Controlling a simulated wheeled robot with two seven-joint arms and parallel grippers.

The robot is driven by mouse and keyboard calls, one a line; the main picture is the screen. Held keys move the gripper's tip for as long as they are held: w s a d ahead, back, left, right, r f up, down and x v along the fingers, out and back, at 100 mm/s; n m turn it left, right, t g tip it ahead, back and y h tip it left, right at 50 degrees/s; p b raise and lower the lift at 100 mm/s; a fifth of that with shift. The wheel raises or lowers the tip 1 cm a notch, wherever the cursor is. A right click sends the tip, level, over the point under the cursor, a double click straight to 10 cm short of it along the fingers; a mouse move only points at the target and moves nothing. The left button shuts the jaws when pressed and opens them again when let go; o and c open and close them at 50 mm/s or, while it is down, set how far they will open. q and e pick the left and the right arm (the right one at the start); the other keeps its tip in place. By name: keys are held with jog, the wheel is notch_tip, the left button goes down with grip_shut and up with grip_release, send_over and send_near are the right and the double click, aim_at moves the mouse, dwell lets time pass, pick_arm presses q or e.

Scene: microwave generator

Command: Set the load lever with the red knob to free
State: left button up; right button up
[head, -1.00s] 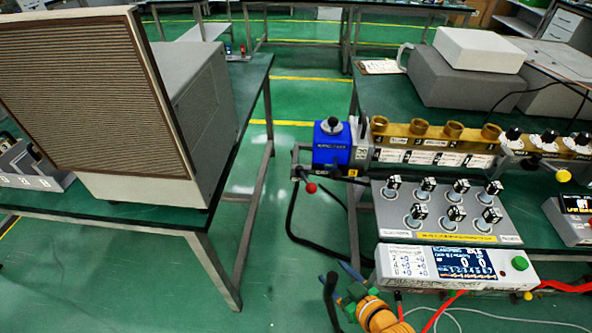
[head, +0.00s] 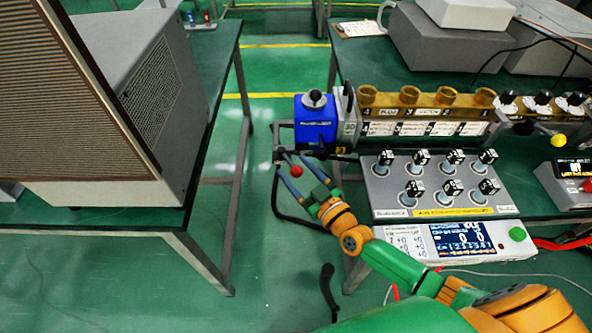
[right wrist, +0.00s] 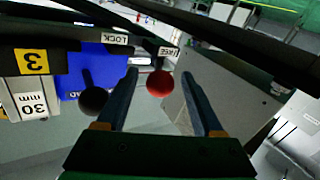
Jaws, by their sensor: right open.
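The load lever's red knob (head: 297,171) hangs at the left end of the bench equipment, below the blue unit (head: 315,120). My right gripper (head: 297,182) is open, with its two blue fingers beside the red knob. In the right wrist view the red knob (right wrist: 160,83) shows between the open fingers (right wrist: 160,90), beyond or near their tips; contact cannot be told. A label "LOCK" (right wrist: 116,39) and a partly covered label ending in "REE" (right wrist: 168,52) sit on a dark bar, and the knob is just below the second one. My left gripper is not in view.
A dark knob (right wrist: 92,100) is left of the fingers in the right wrist view. The switch panel (head: 440,185) and display box (head: 450,240) lie along the bench's front. A brass rail (head: 430,100) runs behind. The aisle at left is clear.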

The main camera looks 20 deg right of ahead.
grip_shut()
dwell(1.4)
